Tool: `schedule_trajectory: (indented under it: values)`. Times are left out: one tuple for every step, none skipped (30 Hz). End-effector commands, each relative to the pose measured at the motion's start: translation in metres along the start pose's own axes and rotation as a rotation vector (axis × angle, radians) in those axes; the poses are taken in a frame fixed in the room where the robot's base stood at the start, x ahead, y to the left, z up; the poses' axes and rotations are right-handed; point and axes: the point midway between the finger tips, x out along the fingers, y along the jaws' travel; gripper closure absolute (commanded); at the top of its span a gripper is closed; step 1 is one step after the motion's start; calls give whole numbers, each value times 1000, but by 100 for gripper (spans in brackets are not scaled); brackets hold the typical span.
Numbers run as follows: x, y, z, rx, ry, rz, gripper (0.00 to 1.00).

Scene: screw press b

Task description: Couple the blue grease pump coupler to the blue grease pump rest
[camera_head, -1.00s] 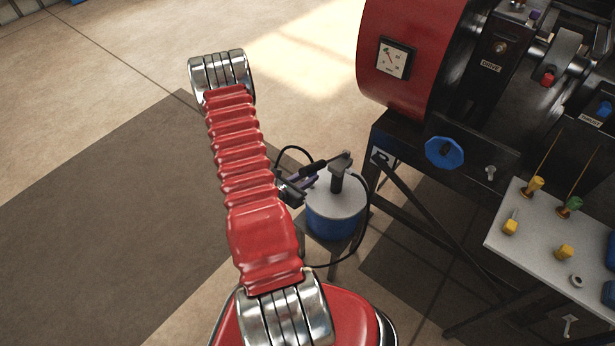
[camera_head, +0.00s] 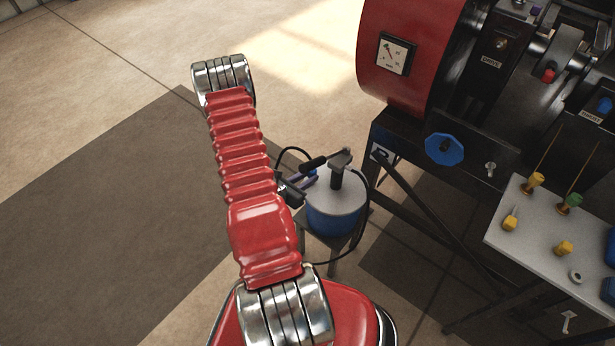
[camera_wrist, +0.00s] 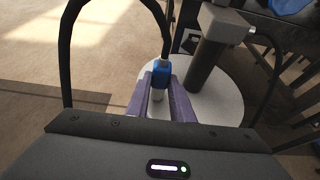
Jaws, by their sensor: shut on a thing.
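The blue grease pump coupler (camera_wrist: 161,75) is a small blue collar on the end of a black hose, with a pale metal lower end. My gripper (camera_wrist: 163,92) is shut on it, with a purple finger on each side. In the head view my gripper (camera_head: 304,182) is at the left side of the grease pump (camera_head: 334,218), a blue drum with a grey lid. In the wrist view the coupler is over the pale lid (camera_wrist: 228,108), left of the dark post. The rest is hidden or cannot be made out; I cannot tell whether the coupler touches it.
The pump's handle and head (camera_head: 340,159) stand above the lid, close to my gripper. The black hose (camera_wrist: 69,50) loops above the coupler. The red and black press (camera_head: 405,60) and a table of small fittings (camera_head: 535,225) are to the right. Floor at left is clear.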

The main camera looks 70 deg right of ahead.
Motion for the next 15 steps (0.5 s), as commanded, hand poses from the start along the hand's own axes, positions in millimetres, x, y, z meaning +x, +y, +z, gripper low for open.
schedule_trajectory:
  values:
    - [0, 0, 0, 0, 0, 0, 100]
    - [0, 0, 0, 0, 0, 0, 100]
    - [0, 0, 0, 0, 0, 0, 100]
    - [0, 0, 0, 0, 0, 0, 100]
    - [0, 0, 0, 0, 0, 0, 100]
    - [0, 0, 0, 0, 0, 0, 100]
    - [0, 0, 0, 0, 0, 0, 100]
    - [0, 0, 0, 0, 0, 0, 78]
    - [0, 0, 0, 0, 0, 0, 75]
    - [0, 0, 0, 0, 0, 0, 73]
    - [0, 0, 0, 0, 0, 0, 70]
    - [0, 0, 0, 0, 0, 0, 68]
    - [0, 0, 0, 0, 0, 0, 66]
    - [0, 0, 0, 0, 0, 0, 63]
    - [0, 0, 0, 0, 0, 0, 61]
